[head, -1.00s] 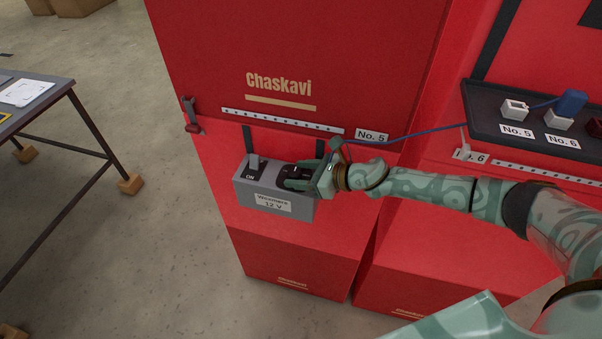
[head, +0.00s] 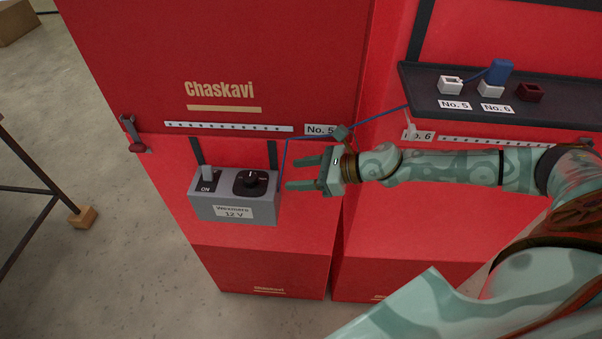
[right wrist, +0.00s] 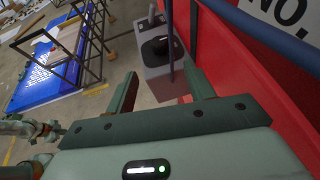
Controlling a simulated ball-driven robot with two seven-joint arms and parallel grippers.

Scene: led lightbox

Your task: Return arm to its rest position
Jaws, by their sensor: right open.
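My right gripper (head: 305,174) is open and empty, to the right of the grey "Wexmoro 12 V" box (head: 235,206) and clear of it. The box hangs on the red cabinet and carries a switch lever (head: 208,172) marked ON and a black knob (head: 251,181). In the right wrist view the two fingers (right wrist: 161,92) stand apart with nothing between them, and the grey box (right wrist: 165,82) shows just beyond.
The red "Chaskavi" cabinet (head: 220,50) stands behind. A blue cable (head: 375,118) runs close above my right gripper to a blue plug (head: 499,71) on a dark shelf (head: 430,108). A white socket (head: 450,86) and dark red one (head: 529,92) sit there.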

